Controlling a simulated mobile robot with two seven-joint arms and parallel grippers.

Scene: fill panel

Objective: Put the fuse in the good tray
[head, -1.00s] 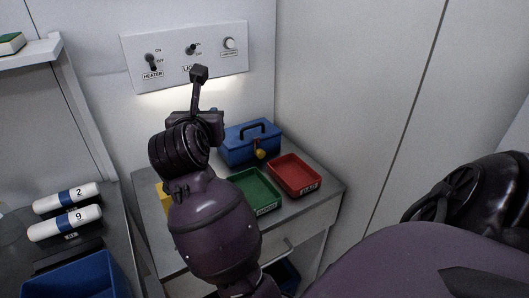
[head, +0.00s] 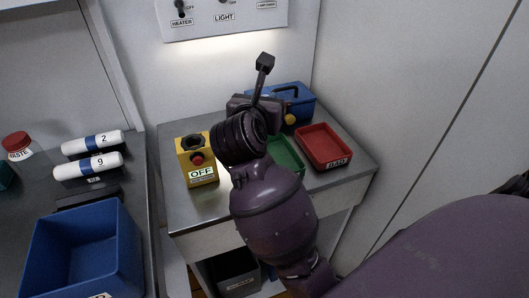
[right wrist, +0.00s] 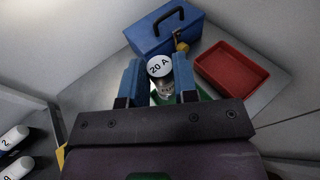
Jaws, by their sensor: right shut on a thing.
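My right gripper (right wrist: 160,82) is shut on the fuse (right wrist: 159,66), a white-capped cylinder marked "20 A", held between its blue fingers. In the head view my right arm hides the fingers and the fuse. The green tray (head: 287,154) is mostly behind that arm, and its label is hidden. In the right wrist view, a little green tray (right wrist: 206,95) shows below and beside the fingers, so the fuse appears over or near it; its height is unclear. The red tray (head: 324,145), labelled "BAD", lies just right of the green one. My left gripper is out of view.
A blue toolbox (head: 291,98) with a yellow padlock stands behind the trays. A yellow switch box (head: 196,160) reading "OFF" is at the counter's left. A blue bin (head: 85,250) and white cylinders (head: 92,143) are farther left. The wall is close behind.

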